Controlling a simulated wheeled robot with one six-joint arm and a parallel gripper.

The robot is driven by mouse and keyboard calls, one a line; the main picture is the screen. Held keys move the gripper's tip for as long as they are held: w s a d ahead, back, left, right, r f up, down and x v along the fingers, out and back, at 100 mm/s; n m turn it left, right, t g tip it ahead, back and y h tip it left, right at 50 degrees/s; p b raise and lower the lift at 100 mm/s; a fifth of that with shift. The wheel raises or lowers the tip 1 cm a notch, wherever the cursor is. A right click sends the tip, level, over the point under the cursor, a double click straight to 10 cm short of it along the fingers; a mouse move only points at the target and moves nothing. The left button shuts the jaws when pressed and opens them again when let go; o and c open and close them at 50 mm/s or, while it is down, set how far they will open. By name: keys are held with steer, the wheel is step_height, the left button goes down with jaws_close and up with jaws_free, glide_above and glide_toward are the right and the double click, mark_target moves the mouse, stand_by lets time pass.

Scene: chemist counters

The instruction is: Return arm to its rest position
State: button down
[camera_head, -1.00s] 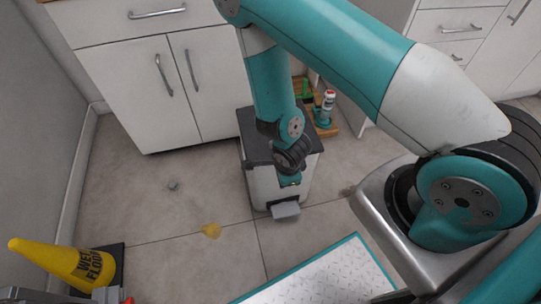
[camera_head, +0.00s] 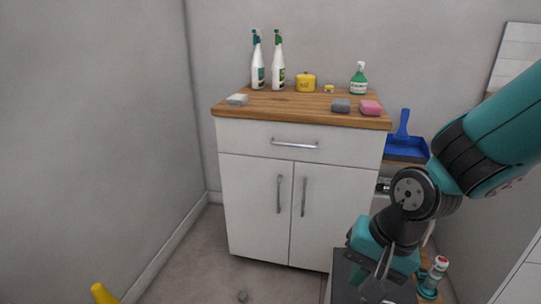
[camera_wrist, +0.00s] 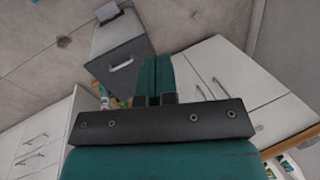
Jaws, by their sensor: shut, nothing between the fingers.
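My arm comes in from the right edge of the head camera view, teal and dark grey, with its wrist bent down in front of the cabinet's right side. My gripper (camera_wrist: 154,62) shows in the wrist view with its two teal fingers pressed together and nothing between them. In the head camera view its end hangs low at the right, over or in front of the dark-lidded bin (camera_head: 345,285); I cannot tell whether it is clear of the lid. The bin also shows in the wrist view (camera_wrist: 119,62), beyond the fingers.
A white cabinet (camera_head: 255,210) with a wooden top (camera_head: 290,104) stands ahead. Bottles, a yellow container (camera_head: 306,82) and sponges stand on it. A blue dustpan (camera_head: 405,147) is right of it. A yellow cone tip (camera_head: 103,293) shows at lower left. Floor left of the bin is mostly clear.

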steer(key=s+r+n+y+p, duration=0.1)
steer(key=s+r+n+p, duration=0.1)
steer(key=s+r+n, duration=0.95)
step_height(320, 180, up, 21)
steer(key=w+p, duration=0.1)
steer(key=p, duration=1.8)
steer(key=shift+w+d+r+g, duration=0.2)
steer(key=shift+g, duration=0.2)
